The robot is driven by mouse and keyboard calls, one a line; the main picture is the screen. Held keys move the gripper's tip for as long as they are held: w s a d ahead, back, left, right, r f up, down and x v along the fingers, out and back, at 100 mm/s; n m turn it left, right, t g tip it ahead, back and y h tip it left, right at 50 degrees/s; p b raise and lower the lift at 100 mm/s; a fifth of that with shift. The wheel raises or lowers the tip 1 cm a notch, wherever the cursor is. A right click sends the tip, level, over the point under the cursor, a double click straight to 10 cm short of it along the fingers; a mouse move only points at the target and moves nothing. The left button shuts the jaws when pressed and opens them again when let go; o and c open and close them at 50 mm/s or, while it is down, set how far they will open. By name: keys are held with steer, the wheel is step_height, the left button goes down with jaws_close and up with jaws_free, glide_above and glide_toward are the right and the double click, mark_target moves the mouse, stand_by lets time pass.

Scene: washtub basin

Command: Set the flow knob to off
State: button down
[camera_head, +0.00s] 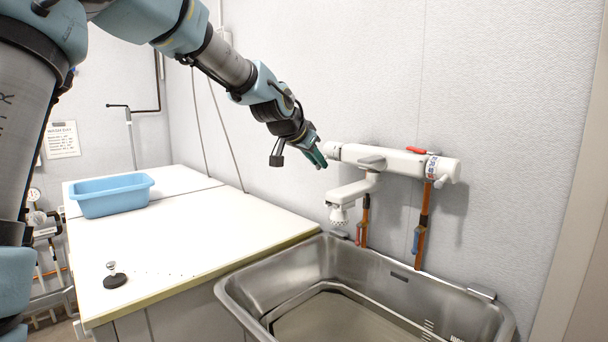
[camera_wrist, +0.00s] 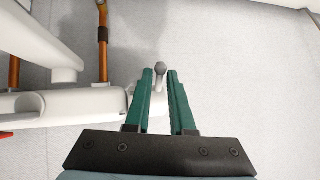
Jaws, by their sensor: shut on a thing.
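The white mixer tap body (camera_head: 400,161) is fixed to the wall above the basin. At its left end is the flow knob (camera_head: 334,151), right beside my gripper (camera_head: 318,158). In the wrist view, my gripper's green fingers (camera_wrist: 160,74) straddle the end of the tap body. A small lever with a grey ball tip (camera_wrist: 161,69) shows between the fingertips. The fingers are shut on the knob and hide much of it. I cannot read any mark for its setting. The white spout (camera_head: 352,192) ends in a shower-like outlet; no water shows there.
A steel basin (camera_head: 235,292) lies below the tap. The white worktop (camera_head: 190,235) to the left holds a blue tub (camera_head: 110,195) and a small dark plug (camera_head: 115,281). Copper pipes (camera_head: 423,225) run down the wall beneath the tap.

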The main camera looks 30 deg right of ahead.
steer(key=shift+d+f+h+b, duration=0.1)
steer(key=shift+f+h+b, duration=0.1)
steer(key=shift+h+b, duration=0.3)
steer(key=c, duration=0.8)
jaws_free()
steer(key=b+v, duration=0.1)
steer(key=v, duration=0.9)
steer(key=shift+s+a+r, duration=0.15)
steer(key=shift+a+r, duration=0.1)
